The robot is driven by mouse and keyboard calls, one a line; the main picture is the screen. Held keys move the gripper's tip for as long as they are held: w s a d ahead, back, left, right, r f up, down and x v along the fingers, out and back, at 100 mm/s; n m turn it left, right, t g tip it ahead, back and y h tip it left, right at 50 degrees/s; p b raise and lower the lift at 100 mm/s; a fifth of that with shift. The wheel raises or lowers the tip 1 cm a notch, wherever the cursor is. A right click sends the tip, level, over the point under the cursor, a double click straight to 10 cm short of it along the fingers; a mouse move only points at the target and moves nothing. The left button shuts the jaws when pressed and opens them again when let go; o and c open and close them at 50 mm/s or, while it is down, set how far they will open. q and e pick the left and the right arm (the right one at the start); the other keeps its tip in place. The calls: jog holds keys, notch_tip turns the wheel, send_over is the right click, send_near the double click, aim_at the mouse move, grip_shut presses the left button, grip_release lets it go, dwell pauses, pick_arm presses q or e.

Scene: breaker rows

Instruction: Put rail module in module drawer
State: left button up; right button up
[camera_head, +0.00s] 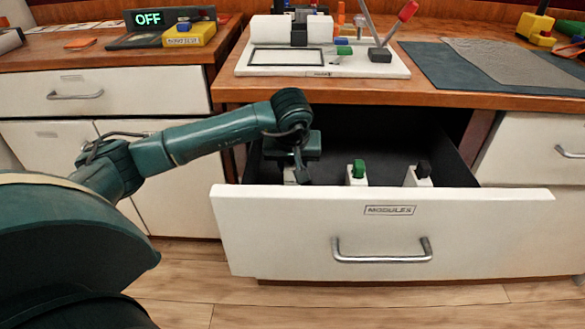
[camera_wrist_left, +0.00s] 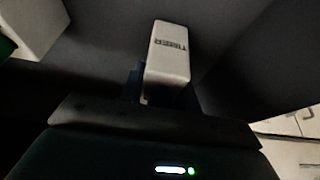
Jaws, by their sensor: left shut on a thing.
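The module drawer (camera_head: 380,232), labelled MODULES, is pulled open below the counter. My left gripper (camera_head: 298,175) reaches down inside its left part, behind the front panel. It is shut on a white rail module marked TIMER, which shows in the left wrist view (camera_wrist_left: 168,55) against the dark drawer floor. In the head view only a sliver of this module (camera_head: 289,176) shows beside the fingers. I cannot tell whether the module touches the drawer floor. My right gripper is not in view.
In the drawer, a white module with a green top (camera_head: 357,173) stands to the right of my gripper, and one with a dark top (camera_head: 419,174) farther right. A white board (camera_head: 322,72) with tools and a dark mat (camera_head: 440,72) lie on the counter above.

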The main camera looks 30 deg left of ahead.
pick_arm(q)
jog(key=shift+w+a+f, duration=0.15)
jog(key=shift+w+f, duration=0.1)
jog(key=shift+f, duration=0.25)
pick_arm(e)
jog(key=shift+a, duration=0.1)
pick_arm(q)
jog(key=shift+f, duration=0.1)
jog(key=shift+f+b, duration=0.15)
jog(key=shift+b, duration=0.15)
jog(key=o, duration=1)
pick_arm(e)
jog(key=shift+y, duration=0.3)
pick_arm(q)
jog(key=shift+s+r+p, duration=0.1)
jog(key=shift+r+p, duration=0.25)
jog(key=shift+r, duration=0.25)
jog(key=p+v, duration=0.2)
jog(key=v, duration=0.9)
jog(key=shift+s, duration=0.1)
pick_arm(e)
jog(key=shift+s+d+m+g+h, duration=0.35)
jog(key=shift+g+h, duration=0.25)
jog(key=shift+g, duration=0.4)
